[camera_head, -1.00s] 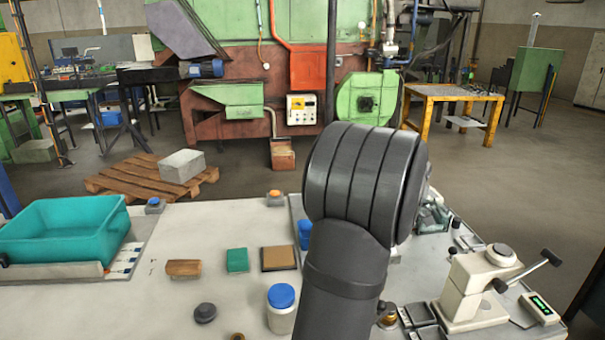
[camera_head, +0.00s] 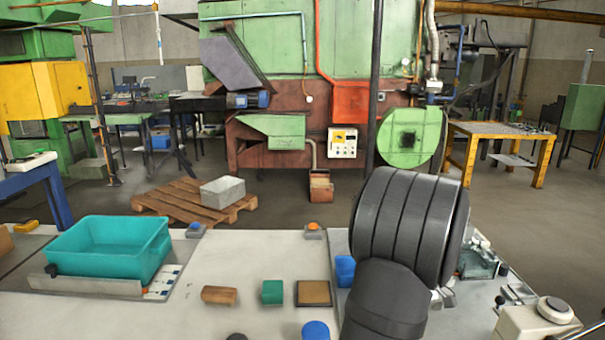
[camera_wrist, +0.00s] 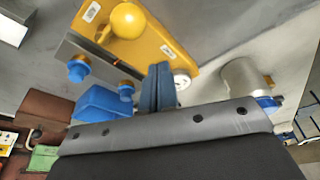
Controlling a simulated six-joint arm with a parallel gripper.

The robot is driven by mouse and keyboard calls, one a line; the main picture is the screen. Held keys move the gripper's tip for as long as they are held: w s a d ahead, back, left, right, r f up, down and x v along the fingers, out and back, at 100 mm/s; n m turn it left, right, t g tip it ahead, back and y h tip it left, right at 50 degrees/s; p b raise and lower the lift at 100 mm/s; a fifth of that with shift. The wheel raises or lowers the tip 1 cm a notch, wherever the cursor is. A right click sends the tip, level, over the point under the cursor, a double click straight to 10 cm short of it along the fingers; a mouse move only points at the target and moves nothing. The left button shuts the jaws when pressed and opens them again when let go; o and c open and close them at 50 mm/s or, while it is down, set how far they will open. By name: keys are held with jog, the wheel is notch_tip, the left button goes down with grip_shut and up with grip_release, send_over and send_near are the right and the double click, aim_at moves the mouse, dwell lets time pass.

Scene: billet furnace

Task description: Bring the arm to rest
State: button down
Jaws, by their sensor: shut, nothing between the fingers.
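My gripper (camera_wrist: 163,88) shows in the wrist view as two blue-grey fingers, closed together with nothing between them. Beyond the fingers are a yellow block with a yellow ball (camera_wrist: 128,20) and a blue block (camera_wrist: 102,102). The fingers overlap these in the picture; I cannot tell how far off they are. In the head view my dark, ribbed arm link (camera_head: 408,225) rises over the right part of the bench (camera_head: 225,260). My gripper is hidden behind it there.
On the bench are a teal bin (camera_head: 110,248), a wooden cylinder (camera_head: 220,295), a green block (camera_head: 272,292), a brown square (camera_head: 313,293) and a blue lid (camera_head: 315,330). A cream device (camera_head: 540,322) stands at the right.

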jog(key=w+m, duration=0.1)
jog(key=m, duration=0.1)
jog(key=w+m+t, duration=0.1)
jog(key=m, duration=0.1)
jog(key=w+m+h, duration=0.1)
jog(key=m, duration=0.1)
jog(key=shift+w+a+f+t, duration=0.2)
jog(key=shift+a+f+t, duration=0.05)
jog(key=shift+t, duration=0.05)
jog(key=shift+w+d+m+h, duration=0.15)
jog(key=shift+w+m, duration=0.25)
jog(key=shift+m, duration=0.5)
jog(key=shift+w+m+h, duration=0.25)
jog(key=shift+w+m, duration=0.15)
jog(key=shift+m, duration=0.5)
